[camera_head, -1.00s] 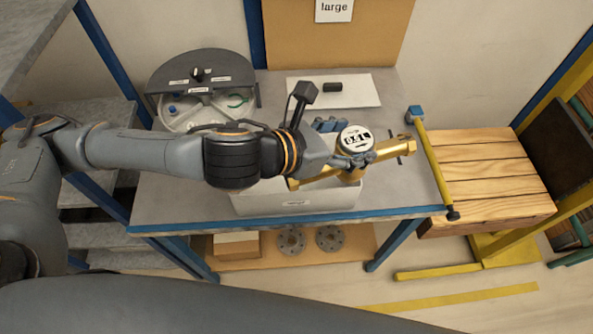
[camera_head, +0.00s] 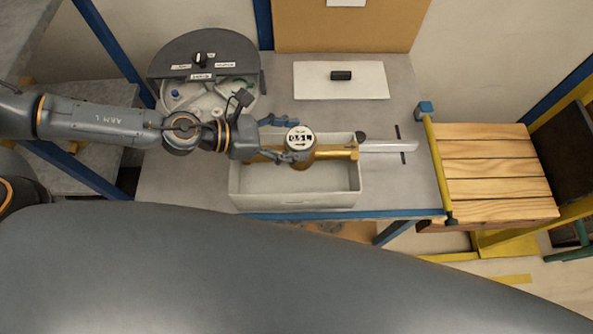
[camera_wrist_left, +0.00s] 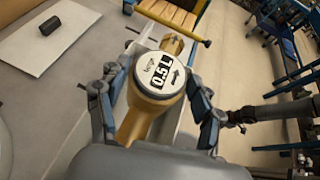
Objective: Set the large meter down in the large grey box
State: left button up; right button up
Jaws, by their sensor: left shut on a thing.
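The large meter (camera_head: 300,140) is a brass body with a round white dial reading "0.5 L" and brass pipe ends to both sides. My left gripper (camera_head: 284,141) is shut on it from the left, and the meter also shows between the fingers (camera_wrist_left: 160,95) in the left wrist view. The large grey box (camera_head: 295,203) is a pale open bin at the table's front edge. The meter is over the rear part of the box, roughly level; whether it touches the box cannot be told. My right gripper is not in view.
A round grey sorting tray (camera_head: 205,70) stands at the back left. A white plate (camera_head: 350,90) with a black cylinder (camera_head: 341,76) lies at the back. A yellow bar (camera_head: 437,165) and a wooden crate (camera_head: 490,175) are on the right. The box's front part looks empty.

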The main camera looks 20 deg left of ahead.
aim_at(284, 147)
pick_arm(q)
jog(key=shift+w+a, duration=0.3)
jog(key=shift+a, duration=0.25)
jog(key=shift+f, duration=1.25)
notch_tip(284, 147, down, 2)
jog(key=shift+f+b, duration=0.15)
jog(key=shift+b, duration=0.4)
jog(key=shift+f+b, duration=1.05)
jog(key=shift+f, duration=1.55)
jog(key=shift+f+b, duration=0.35)
jog(key=shift+f, duration=0.05)
jog(key=shift+f, duration=0.2)
